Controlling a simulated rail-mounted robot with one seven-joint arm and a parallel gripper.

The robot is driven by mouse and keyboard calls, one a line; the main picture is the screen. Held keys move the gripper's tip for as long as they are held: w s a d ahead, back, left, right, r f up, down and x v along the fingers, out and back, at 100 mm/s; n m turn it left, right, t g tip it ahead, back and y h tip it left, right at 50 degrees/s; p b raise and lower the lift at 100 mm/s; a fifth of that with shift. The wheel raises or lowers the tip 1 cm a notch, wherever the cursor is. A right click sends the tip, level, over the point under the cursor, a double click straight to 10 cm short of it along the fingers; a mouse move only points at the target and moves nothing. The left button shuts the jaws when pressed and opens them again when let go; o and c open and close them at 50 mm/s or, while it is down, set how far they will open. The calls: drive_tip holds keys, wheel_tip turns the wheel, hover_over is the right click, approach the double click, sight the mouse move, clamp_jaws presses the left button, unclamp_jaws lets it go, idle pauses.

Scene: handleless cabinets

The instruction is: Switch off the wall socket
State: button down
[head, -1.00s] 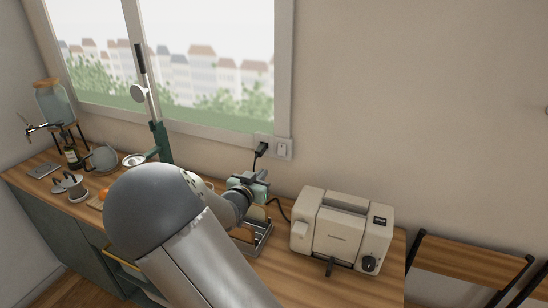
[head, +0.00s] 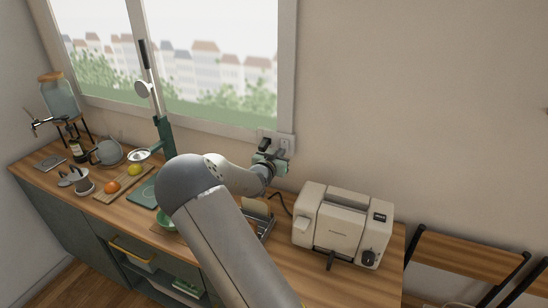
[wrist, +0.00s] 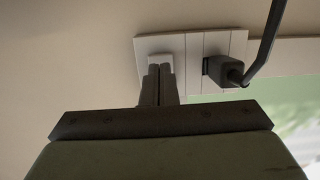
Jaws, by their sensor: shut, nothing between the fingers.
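The wall socket (head: 286,139) is a pale plate on the wall, just below the window's lower right corner. In the wrist view the plate (wrist: 226,43) shows a black plug (wrist: 226,72) in its right part and a white rocker switch (wrist: 160,59) in its left part. My gripper (wrist: 160,72) is shut and empty. Its fingertips are at the rocker and overlap its edge in the wrist view; I cannot tell whether they press on it. In the head view my gripper (head: 275,151) is right in front of the plate and hides part of it.
A cream toaster (head: 338,225) stands on the wooden counter (head: 290,270) right of my arm. A dark cord runs behind it. A toast rack (head: 262,222) is beneath my wrist. A cutting board with fruit (head: 123,183) and a green lever press (head: 163,132) are to the left.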

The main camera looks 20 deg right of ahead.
drive_tip(key=shift+w+d+f, duration=0.1)
drive_tip(key=shift+w+d, duration=0.3)
drive_tip(key=shift+w+d+b, duration=0.1)
drive_tip(key=shift+b, duration=0.75)
drive_tip(key=f+b+v, duration=0.1)
drive_tip(key=b+v, duration=0.1)
drive_tip(key=v, duration=1.5)
drive_tip(key=shift+a+b, duration=0.25)
drive_tip(key=shift+b, duration=0.1)
